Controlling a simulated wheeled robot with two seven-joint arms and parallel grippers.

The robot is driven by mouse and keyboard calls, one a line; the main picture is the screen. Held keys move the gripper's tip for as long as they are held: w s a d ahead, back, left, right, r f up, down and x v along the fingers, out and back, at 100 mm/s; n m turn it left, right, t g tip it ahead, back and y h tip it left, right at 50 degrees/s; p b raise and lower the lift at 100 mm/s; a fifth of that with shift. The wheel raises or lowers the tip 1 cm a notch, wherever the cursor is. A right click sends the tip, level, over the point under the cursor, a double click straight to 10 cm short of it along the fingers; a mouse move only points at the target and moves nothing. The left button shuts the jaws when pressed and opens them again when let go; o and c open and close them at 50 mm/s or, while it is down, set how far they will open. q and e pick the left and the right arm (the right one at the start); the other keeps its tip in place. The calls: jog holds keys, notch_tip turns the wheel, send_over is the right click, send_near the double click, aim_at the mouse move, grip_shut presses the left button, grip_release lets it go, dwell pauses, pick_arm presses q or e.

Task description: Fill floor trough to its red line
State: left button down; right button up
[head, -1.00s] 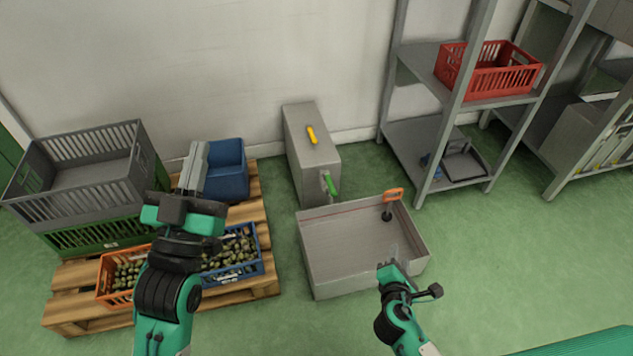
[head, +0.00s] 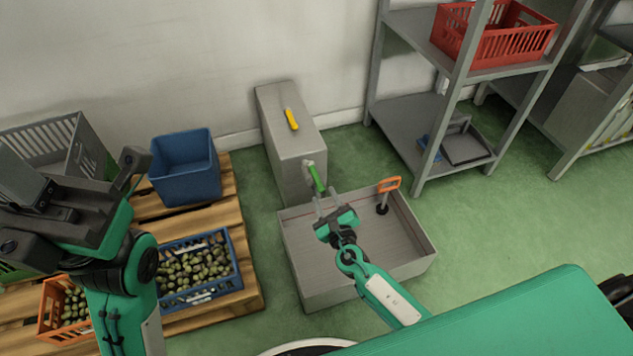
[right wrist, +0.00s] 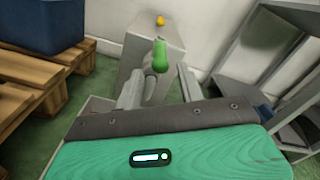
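The grey floor trough (head: 417,262) stands on the green floor, and I see no clear water surface in it. My right gripper (head: 328,197) is above the trough's back left part, open and just short of the lever. In the right wrist view the green lever (right wrist: 160,55) shows between and beyond the spread fingers. My left gripper (head: 28,185) is at the far left, its fingers not clear.
A yellow handle (head: 291,119) is on the box top. An orange-handled black piece (head: 388,186) stands in the trough's back right corner. A pallet (head: 225,185) with a blue bin (head: 186,168) and olive crates is left. A shelf (head: 405,120) with a red crate (head: 493,45) is right.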

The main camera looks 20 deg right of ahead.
aim_at(320, 188)
jog(key=w+b, duration=0.1)
jog(key=w, duration=0.6)
jog(key=shift+w+a+b, duration=0.1)
jog(key=shift+w+b, duration=0.2)
jog(key=shift+c, duration=0.5)
grip_shut()
